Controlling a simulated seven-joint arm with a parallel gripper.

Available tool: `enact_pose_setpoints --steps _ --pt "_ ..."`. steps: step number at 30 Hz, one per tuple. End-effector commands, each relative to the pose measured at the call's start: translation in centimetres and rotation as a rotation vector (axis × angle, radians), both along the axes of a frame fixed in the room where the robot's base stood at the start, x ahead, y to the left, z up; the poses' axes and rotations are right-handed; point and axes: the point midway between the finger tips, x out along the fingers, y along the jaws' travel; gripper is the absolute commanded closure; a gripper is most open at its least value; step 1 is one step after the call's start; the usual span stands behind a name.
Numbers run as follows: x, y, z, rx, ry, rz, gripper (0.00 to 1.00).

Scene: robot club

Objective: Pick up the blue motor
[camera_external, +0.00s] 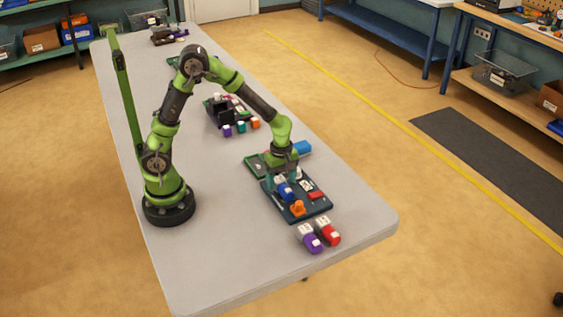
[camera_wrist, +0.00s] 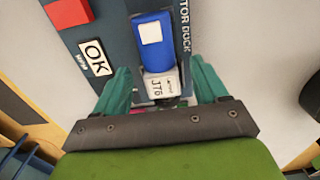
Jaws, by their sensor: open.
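The blue motor (camera_wrist: 153,45) lies on a dark blue board in the wrist view, with a white square on its body and a white labelled end cap (camera_wrist: 161,84) toward my gripper. In the external view the blue motor (camera_external: 286,191) shows on the board (camera_external: 317,207), below my wrist. My gripper (camera_wrist: 162,88) is open, with one teal finger on each side of the white end cap. The fingers appear apart from the motor. In the external view my gripper (camera_external: 282,182) points down over the board and partly hides the motor's surroundings.
A red block (camera_wrist: 68,12) and a white OK label (camera_wrist: 95,58) are left of the motor on the board. An orange part (camera_external: 298,208) sits on the board's near end. A purple motor (camera_external: 311,240) and a red motor (camera_external: 328,232) lie nearby. A green tray (camera_external: 254,166) is behind.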

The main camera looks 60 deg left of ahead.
Motion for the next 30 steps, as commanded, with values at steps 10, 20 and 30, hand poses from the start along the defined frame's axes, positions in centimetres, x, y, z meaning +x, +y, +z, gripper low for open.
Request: enact_pose_setpoints --steps 10,20,30 --pt "0.00 0.00 0.03 0.000 0.000 0.000 0.55" --pt "0.04 -0.01 0.08 -0.001 -0.001 0.000 0.97" --pt "0.09 -0.04 0.79 -0.001 -0.004 0.001 0.97"
